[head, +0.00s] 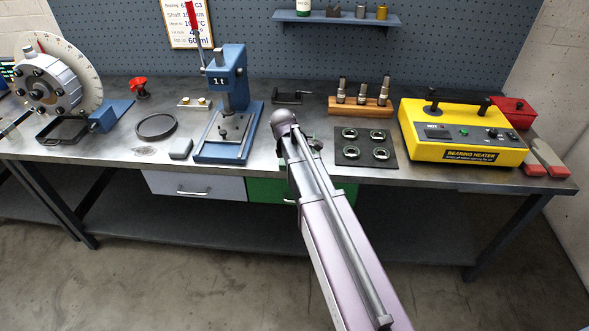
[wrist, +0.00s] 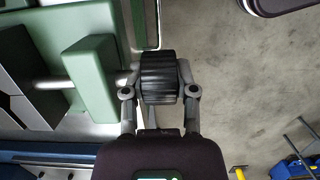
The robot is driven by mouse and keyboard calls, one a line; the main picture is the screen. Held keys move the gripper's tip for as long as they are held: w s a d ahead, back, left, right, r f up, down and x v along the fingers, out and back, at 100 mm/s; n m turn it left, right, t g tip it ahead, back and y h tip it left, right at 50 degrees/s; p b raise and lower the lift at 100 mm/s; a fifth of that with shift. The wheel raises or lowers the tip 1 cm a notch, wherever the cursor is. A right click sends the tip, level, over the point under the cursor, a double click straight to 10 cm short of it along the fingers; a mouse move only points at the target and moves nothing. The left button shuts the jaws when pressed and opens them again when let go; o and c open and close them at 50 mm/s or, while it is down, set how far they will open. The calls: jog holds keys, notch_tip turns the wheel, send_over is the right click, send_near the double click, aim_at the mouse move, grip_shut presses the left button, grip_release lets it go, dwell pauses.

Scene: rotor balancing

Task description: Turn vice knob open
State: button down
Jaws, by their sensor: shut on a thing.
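A green vice (wrist: 92,75) fills the left of the wrist view, with a grey shaft (wrist: 52,83) through its block. A ribbed black knob (wrist: 160,72) sits at the vice's right side. My gripper (wrist: 159,82) is shut on this knob, one finger on each side of it. In the head view my arm covers the gripper and the knob. Only small green bits, perhaps of the vice, show beside the arm there.
The steel bench (head: 375,175) carries a blue press (head: 235,105) left of my arm. A dark plate (head: 365,155) with several rings and a yellow bearing heater (head: 465,130) stand to the right. A green drawer (head: 268,190) is under the bench edge.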

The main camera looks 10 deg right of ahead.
jog(key=shift+w+a+f+g+h+b, duration=0.1)
jog(key=shift+f+g+h+b, duration=0.1)
jog(key=shift+h+b, duration=0.3)
jog(key=shift+f+g+h+b, duration=0.1)
jog(key=shift+g+h+b, duration=0.15)
jog(key=shift+h, duration=0.45)
jog(key=g+h+b, duration=0.1)
jog(key=h+b, duration=0.2)
jog(key=shift+f, duration=0.15)
jog(key=shift+g+h+b, duration=0.25)
jog(key=shift+h+b, duration=0.75)
jog(key=shift+b, duration=0.15)
jog(key=shift+r+h+b, duration=0.25)
jog(key=shift+h+b, duration=0.1)
jog(key=shift+h, duration=0.05)
jog(key=shift+r, duration=0.1)
jog(key=c, duration=0.7)
grip_release()
